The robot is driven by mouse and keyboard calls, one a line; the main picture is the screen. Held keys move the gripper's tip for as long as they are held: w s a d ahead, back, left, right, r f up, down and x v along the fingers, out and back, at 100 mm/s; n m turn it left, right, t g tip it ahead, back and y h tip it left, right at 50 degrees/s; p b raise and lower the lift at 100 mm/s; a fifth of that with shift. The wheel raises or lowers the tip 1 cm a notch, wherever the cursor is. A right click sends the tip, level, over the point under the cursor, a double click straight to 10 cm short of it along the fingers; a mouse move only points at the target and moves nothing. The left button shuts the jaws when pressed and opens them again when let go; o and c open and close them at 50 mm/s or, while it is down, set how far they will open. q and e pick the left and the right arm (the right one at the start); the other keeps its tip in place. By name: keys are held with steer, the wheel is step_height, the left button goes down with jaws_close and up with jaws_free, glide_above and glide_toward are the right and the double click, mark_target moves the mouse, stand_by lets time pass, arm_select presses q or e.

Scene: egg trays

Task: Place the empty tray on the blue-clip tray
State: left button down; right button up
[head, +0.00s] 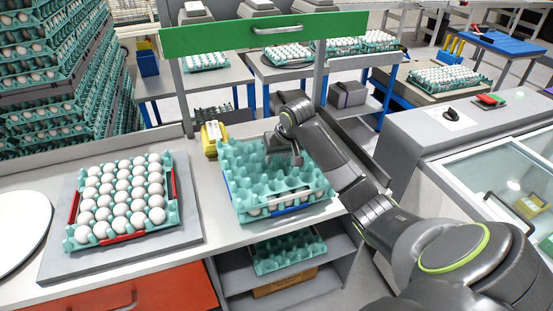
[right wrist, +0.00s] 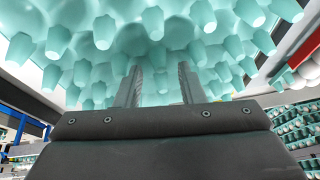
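The empty teal tray (head: 235,155) lies over the blue-clip tray (head: 240,217) on the white table. White eggs and blue clips show below its front edge. I cannot tell whether it rests fully on the lower tray. My right gripper (head: 284,151) is at the back right part of the empty tray, fingers down among its bumps. In the right wrist view my right gripper (right wrist: 160,80) has two parted fingers against the teal tray (right wrist: 215,40). The fingertips' contact is hidden, so the grip is unclear. My left gripper is not in view.
A red-clip tray full of eggs (head: 170,215) stands on a grey board (head: 60,265) at left. A yellow box (head: 212,140) sits behind the trays. A green bar (head: 250,34) crosses above the back. Another teal tray (head: 290,252) lies on the shelf below.

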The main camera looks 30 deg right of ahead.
steer(key=v, duration=1)
steer(key=shift+s, duration=0.15)
